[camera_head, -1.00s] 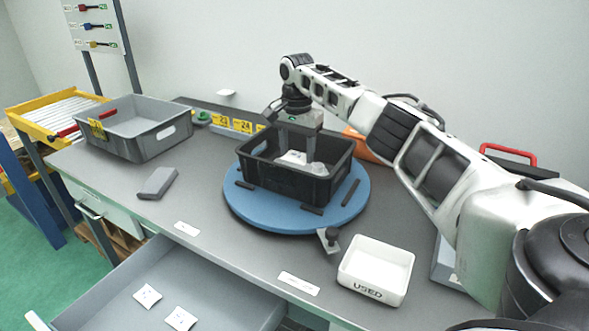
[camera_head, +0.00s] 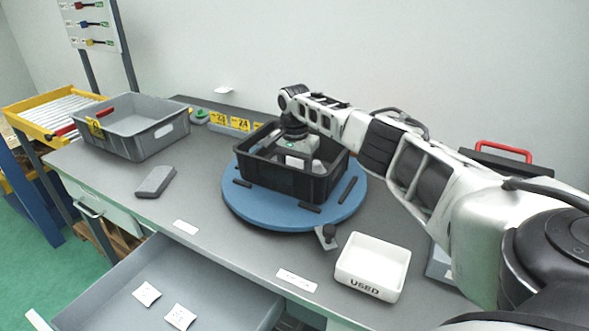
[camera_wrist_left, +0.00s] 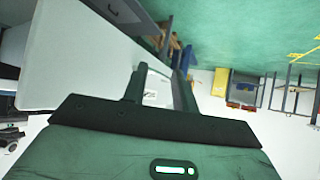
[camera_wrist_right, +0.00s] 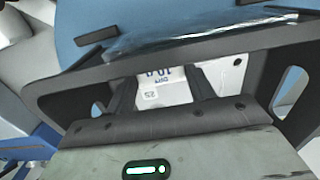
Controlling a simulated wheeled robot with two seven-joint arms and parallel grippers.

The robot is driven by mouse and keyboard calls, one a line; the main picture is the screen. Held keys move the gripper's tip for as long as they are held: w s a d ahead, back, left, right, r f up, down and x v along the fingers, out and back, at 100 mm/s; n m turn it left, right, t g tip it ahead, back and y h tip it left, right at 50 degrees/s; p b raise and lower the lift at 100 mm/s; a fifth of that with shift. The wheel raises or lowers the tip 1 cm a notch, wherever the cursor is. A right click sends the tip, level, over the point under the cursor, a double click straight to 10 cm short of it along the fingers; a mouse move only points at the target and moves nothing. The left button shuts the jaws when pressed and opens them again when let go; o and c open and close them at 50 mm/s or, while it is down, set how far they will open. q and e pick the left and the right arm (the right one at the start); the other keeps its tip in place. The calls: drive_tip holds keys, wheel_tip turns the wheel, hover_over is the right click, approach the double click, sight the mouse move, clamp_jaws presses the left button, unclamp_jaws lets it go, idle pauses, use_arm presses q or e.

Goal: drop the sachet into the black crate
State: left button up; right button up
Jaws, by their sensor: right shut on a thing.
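The black crate (camera_head: 277,178) stands on a round blue turntable. My right gripper (camera_wrist_right: 162,92) reaches down inside it, shut on a white printed sachet (camera_wrist_right: 160,72). In the head view the gripper body (camera_head: 297,146) is low between the crate walls, and its fingertips are hidden. A white piece (camera_head: 296,162) shows below it; I cannot tell there whether it is the held sachet.
Two white labelled packets (camera_head: 146,293) (camera_head: 180,317) lie in the open grey drawer (camera_head: 215,296). A white USED tray (camera_head: 373,263) stands right of the turntable (camera_head: 238,207). A grey bin (camera_head: 152,140) stands at the back left, with a grey block (camera_head: 155,181) in front.

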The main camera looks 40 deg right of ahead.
drive_tip(key=shift+f, duration=0.15)
drive_tip(key=o, duration=0.9)
drive_tip(key=shift+o, duration=0.2)
wheel_tip(320, 180, up, 13)
drive_tip(key=b, duration=0.1)
